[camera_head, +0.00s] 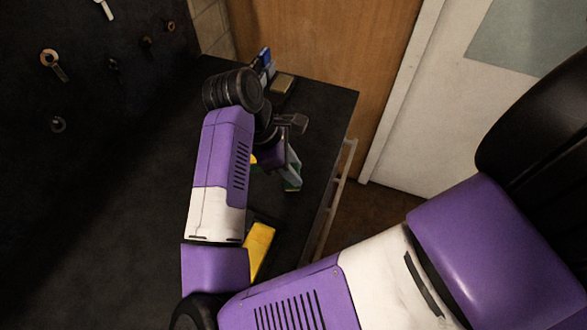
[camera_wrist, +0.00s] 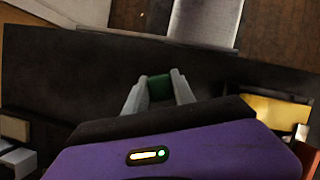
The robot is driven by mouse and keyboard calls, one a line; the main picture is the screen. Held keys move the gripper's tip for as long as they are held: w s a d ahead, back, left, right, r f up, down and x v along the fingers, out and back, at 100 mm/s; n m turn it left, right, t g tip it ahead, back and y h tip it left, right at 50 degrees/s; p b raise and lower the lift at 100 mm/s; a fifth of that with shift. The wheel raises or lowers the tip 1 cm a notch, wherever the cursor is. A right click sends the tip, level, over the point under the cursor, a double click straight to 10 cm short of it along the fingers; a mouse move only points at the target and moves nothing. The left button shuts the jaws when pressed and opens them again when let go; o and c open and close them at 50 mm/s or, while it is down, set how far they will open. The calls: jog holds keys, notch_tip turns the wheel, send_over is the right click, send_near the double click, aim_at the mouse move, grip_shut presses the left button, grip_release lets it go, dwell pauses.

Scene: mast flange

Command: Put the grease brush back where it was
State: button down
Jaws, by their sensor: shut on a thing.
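My gripper (camera_wrist: 158,90) is shut on a small green thing (camera_wrist: 159,87) in the wrist view, seen between its two fingertips. I take this for the grease brush, but only its green part shows and its bristles cannot be made out. In the head view my gripper (camera_head: 291,174) is above the dark bench top near its right edge, with a green and yellowish end (camera_head: 292,186) at its fingertips. I cannot tell whether the held thing touches the bench. No marked place for the brush can be made out.
The dark bench (camera_head: 130,180) has a yellow thing (camera_head: 258,248) at the front, partly behind my arm. A tan block (camera_head: 283,84) and a blue thing (camera_head: 264,58) stand at the far end. Tools hang on the dark wall (camera_head: 90,100). The bench's left part is clear.

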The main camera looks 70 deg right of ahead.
jog(key=shift+f, duration=0.65)
jog(key=shift+f+b, duration=0.2)
jog(key=shift+b, duration=0.15)
jog(key=c, duration=1.1)
grip_release()
jog(key=shift+o, duration=0.2)
jog(key=shift+r, duration=0.15)
